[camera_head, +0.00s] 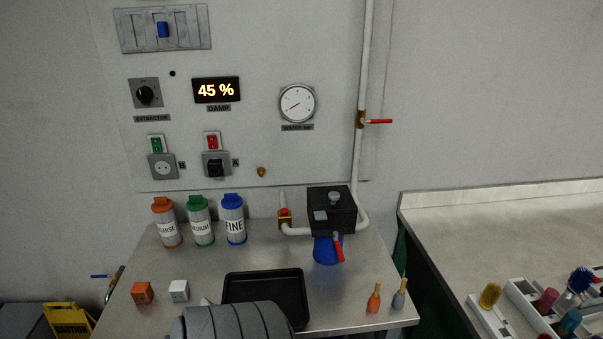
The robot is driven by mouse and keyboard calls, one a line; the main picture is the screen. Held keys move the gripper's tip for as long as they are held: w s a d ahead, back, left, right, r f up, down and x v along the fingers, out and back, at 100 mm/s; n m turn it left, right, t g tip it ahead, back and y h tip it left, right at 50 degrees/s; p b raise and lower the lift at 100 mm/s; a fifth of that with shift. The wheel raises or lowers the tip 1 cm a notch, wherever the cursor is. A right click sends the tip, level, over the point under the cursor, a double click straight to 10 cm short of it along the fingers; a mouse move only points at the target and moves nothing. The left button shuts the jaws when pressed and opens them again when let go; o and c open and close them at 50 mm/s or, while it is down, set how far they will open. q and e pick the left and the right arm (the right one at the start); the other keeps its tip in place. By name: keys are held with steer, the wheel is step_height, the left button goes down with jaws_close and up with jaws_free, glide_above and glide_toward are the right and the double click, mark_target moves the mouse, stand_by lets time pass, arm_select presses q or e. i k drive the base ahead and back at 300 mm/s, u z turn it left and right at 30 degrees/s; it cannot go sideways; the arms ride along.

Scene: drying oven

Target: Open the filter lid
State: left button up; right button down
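A black box-shaped unit (331,212), which looks like the filter housing, stands at the back right of the metal table. A grey knob (334,197) and a small light grey plate (320,215) sit on it. Its top looks closed, though I cannot make out a lid seam. A blue bowl (327,251) shows beneath it, with a red lever (338,249) in front. Neither of my grippers shows in the head view.
Orange, green and blue-capped canisters (200,224) stand at the table's back left. A black tray (299,315) and two small cubes (179,291) are in front. A grey ribbed part (237,322) covers the front edge.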

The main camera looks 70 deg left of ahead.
mark_target(334, 206)
steer(key=k, duration=0.35)
steer(key=u, duration=1.05)
